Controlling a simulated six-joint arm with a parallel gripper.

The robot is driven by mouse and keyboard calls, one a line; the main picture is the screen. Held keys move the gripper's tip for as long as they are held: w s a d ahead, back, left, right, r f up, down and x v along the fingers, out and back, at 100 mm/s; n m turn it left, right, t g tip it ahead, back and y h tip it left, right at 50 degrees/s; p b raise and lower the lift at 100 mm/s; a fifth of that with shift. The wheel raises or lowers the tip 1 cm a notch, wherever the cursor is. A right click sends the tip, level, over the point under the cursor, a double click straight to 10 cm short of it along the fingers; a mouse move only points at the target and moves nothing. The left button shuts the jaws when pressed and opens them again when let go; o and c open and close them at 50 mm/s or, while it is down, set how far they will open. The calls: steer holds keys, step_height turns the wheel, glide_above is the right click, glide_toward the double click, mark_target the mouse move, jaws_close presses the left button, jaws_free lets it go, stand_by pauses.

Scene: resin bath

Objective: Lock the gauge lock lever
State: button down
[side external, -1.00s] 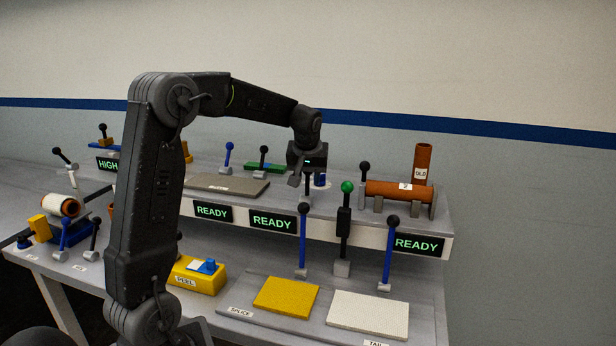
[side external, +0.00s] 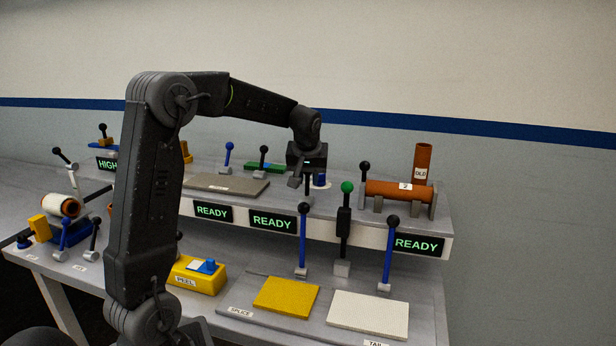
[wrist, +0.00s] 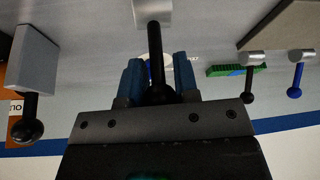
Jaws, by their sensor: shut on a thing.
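A black lever (wrist: 153,45) with a ball end and a grey base stands between the two blue-padded fingers of my gripper (wrist: 157,80) in the wrist view. My gripper is shut on this lever near its ball. In the side view my gripper (side external: 308,180) points down over the upper shelf, left of the copper pipe, and hides most of the lever. A white label behind the lever is partly covered and I cannot read it in full, so its name as the gauge lock lever is not confirmed.
A black lever (side external: 364,178) and a copper pipe (side external: 399,191) stand to the right on the shelf. A green block (side external: 265,167) and a blue lever (side external: 228,156) are to the left. A tall green-knobbed lever (side external: 345,216) rises in front.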

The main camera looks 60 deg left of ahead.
mark_target(306, 184)
steer(key=t+y, duration=0.1)
steer(key=s+d+t+y, duration=0.1)
steer(key=shift+s+d+r+t, duration=0.15)
steer(key=shift+d+t, duration=0.1)
steer(key=shift+t, duration=0.05)
steer(key=shift+s+d+f+t+y, duration=0.15)
steer(key=shift+s+d+t+y, duration=0.2)
steer(key=shift+t+y, duration=0.35)
steer(key=shift+s+d+f+t+y, duration=0.1)
steer(key=shift+s+d+t+y, duration=0.2)
steer(key=shift+t+y, duration=0.35)
steer(key=shift+y, duration=0.25)
steer(key=c, duration=1.2)
jaws_free()
steer(key=shift+s, duration=0.1)
steer(key=shift+o, duration=0.2)
steer(key=shift+d, duration=0.1)
steer(key=v, duration=1.3)
steer(key=shift+s+d+r, duration=0.15)
steer(key=shift+d+r, duration=0.05)
steer(key=shift+d, duration=0.05)
